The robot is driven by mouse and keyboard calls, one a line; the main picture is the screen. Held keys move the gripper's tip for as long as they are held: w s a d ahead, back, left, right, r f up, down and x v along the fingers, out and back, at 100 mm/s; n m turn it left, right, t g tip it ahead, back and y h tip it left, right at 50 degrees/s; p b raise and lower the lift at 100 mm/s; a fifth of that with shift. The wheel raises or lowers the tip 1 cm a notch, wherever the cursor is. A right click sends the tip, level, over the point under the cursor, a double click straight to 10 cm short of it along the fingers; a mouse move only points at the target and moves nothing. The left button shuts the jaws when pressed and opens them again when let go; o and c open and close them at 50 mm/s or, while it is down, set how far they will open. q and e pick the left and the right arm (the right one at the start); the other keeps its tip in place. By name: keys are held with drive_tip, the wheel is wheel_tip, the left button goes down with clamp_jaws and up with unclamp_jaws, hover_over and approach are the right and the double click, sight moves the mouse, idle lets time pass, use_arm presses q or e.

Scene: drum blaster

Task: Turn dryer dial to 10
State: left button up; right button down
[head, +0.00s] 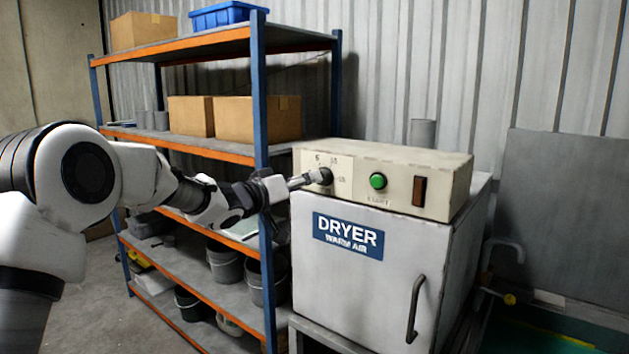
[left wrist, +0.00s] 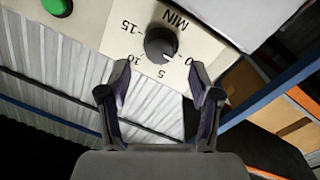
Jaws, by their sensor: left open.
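The white dryer (head: 345,265) has a control panel (head: 410,182) on top, with a round black dial (head: 325,176) at its left end. The dial also shows in the left wrist view (left wrist: 160,44), ringed by the marks 0, 5, 10, 15 and MIN. A pale mark on the knob seems to face the lower right there, but I cannot read its setting surely. My left gripper (head: 305,180) points at the dial. In the left wrist view its open fingers (left wrist: 160,80) stand apart below the knob, with nothing between them. My right gripper is not seen.
A green button (head: 378,181) and a dark switch (head: 419,191) sit right of the dial. The dryer door has a black handle (head: 415,310). A blue and orange shelf rack (head: 262,110) with boxes and buckets stands close behind my left arm.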

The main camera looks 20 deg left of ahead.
use_arm(q)
drive_tip(key=p+x, duration=0.1)
drive_tip(key=x, duration=0.3)
drive_tip(key=shift+w+d+f, duration=0.1)
drive_tip(key=shift+w, duration=0.1)
drive_tip(key=shift+s, duration=0.15)
drive_tip(key=shift+c, duration=0.2)
drive_tip(key=c, duration=1.1)
